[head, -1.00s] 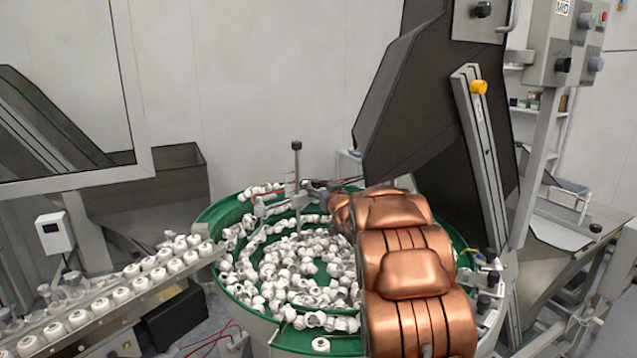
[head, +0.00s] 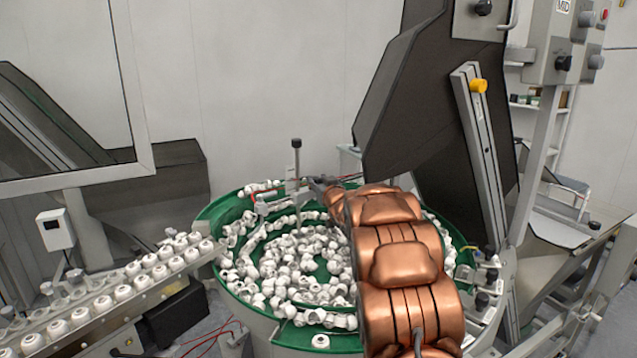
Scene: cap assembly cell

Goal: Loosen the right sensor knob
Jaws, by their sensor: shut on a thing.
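The sensor bracket (head: 292,190) stands at the back rim of the green bowl, with a thin upright post (head: 297,160) and a red cable beside it. My gripper (head: 314,184) is small and dark at the far end of my copper arm, at the right side of this bracket. It is shut on what appears to be the right sensor knob. The knob is hidden by the fingers and too small to make out, so I cannot tell how far it is turned.
The green bowl feeder (head: 212,222) holds many white caps. A rail (head: 150,296) with a row of caps runs off to the left. A dark hopper (head: 415,110) and a grey frame with a yellow knob (head: 478,86) rise close to my arm's right.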

